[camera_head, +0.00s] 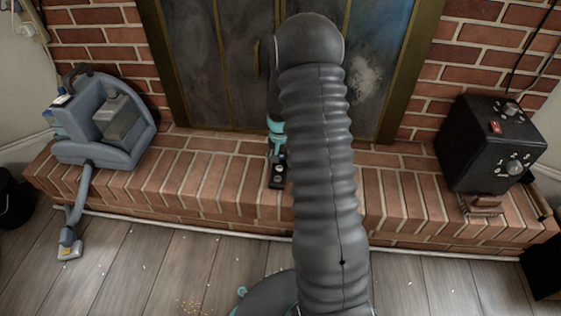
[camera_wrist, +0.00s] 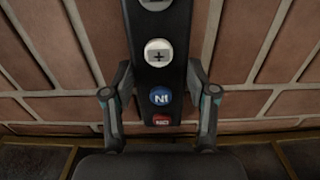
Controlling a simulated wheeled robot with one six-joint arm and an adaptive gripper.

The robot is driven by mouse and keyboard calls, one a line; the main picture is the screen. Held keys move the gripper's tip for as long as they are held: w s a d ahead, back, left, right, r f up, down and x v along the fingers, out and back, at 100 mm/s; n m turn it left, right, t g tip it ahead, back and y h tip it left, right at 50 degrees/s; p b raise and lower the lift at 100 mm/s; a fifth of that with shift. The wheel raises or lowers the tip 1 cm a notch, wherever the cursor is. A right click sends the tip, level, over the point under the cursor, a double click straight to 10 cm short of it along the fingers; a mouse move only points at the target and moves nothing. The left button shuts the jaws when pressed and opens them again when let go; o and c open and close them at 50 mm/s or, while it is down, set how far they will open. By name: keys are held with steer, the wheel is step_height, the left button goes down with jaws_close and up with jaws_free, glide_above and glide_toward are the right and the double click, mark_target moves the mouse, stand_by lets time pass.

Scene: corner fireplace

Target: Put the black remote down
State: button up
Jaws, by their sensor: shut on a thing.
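The black remote (camera_wrist: 177,75) has white, blue and red buttons. In the wrist view it lies between the two fingers of my gripper (camera_wrist: 159,82), which is shut on it near its blue button. Its far end runs out of the top of that view. In the head view the remote (camera_head: 277,178) shows small at the brick hearth, just left of my arm, below my gripper (camera_head: 276,150). Brick fills the background behind it in the wrist view. I cannot tell whether the remote touches the bricks. My arm hides the area to its right.
The brick hearth ledge (camera_head: 190,180) runs in front of the dark fireplace doors (camera_head: 225,60). A blue-grey carpet cleaner (camera_head: 110,125) stands on it at left, its hose reaching the wood floor (camera_head: 150,265). A black box with knobs (camera_head: 485,145) stands at right. Ledge left of the remote is clear.

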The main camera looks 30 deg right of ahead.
steer(key=shift+f, duration=0.15)
steer(key=o, duration=1.3)
